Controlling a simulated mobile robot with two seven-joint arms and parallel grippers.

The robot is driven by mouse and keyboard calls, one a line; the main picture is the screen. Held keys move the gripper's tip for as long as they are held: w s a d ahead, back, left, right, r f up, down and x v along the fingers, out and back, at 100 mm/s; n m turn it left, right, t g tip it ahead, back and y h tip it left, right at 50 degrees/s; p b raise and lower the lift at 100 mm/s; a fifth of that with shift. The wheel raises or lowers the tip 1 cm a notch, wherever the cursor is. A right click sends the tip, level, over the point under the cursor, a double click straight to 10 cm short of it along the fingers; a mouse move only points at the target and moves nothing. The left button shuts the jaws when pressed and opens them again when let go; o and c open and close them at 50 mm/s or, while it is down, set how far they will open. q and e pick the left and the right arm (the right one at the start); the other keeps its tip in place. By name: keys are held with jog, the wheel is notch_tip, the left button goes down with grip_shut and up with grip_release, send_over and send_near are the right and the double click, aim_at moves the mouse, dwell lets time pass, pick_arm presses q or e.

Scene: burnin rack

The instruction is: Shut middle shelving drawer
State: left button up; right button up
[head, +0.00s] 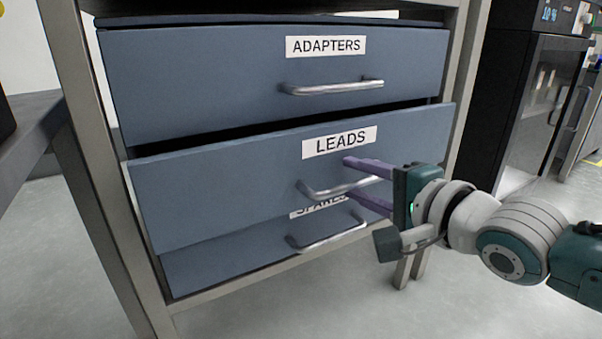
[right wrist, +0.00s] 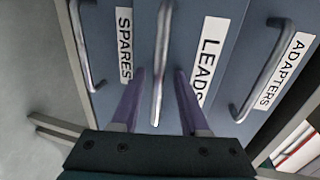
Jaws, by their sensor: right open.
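The middle drawer (head: 220,190), labelled LEADS, is partly open and its blue front stands out ahead of the top drawer. Its metal bar handle (head: 318,192) sits below the label; the handle's right part is partly hidden by my fingers. My right gripper (head: 350,177) is open, with one purple finger above the handle and one below. In the right wrist view the handle (right wrist: 161,65) lies between the two spread fingers of the right gripper (right wrist: 159,75); I cannot tell whether either touches it. My left gripper is not in view.
The top drawer (head: 210,80), labelled ADAPTERS, sits above; the bottom drawer (head: 220,266), labelled SPARES, is partly hidden below. A metal frame (head: 95,180) surrounds them. A dark cabinet (head: 525,100) stands at the right. Floor in front is clear.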

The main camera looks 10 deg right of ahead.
jog(key=shift+a+f, duration=0.1)
jog(key=shift+a, duration=0.05)
jog(key=shift+s+d, duration=0.15)
jog(key=shift+d, duration=0.1)
jog(key=shift+c, duration=0.9)
jog(key=shift+a, duration=0.1)
grip_shut()
